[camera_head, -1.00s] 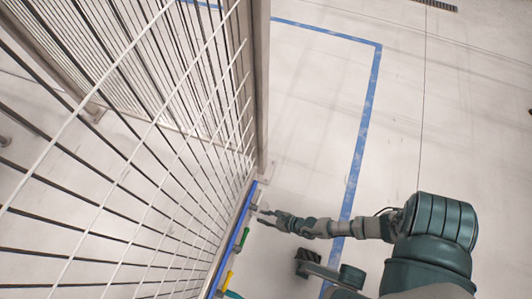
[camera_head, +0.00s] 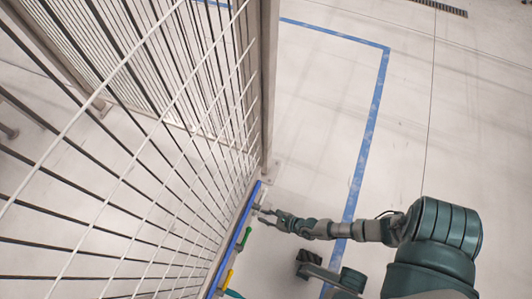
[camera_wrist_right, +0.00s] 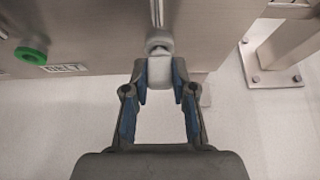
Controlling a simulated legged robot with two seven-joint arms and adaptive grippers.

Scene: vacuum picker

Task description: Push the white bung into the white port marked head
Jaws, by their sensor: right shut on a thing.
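My right gripper (camera_wrist_right: 160,82) is shut on the white bung (camera_wrist_right: 160,71), a pale block between its blue-lined fingertips in the right wrist view. The bung's far end lies at the pale round mouth of the white port (camera_wrist_right: 158,44) on the beige panel. The bung covers part of the port, so I cannot tell whether it is inside or only against it. The port's own label does not show. In the head view, my right gripper (camera_head: 268,215) is small and beside the blue-edged panel.
A green port (camera_wrist_right: 31,54) with a label (camera_wrist_right: 65,68) seeming to read BELT is left on the panel. A metal post foot (camera_wrist_right: 276,76) is bolted down at right. In the head view, wire fencing (camera_head: 130,150) fills the left; the floor (camera_head: 320,110) beyond is clear.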

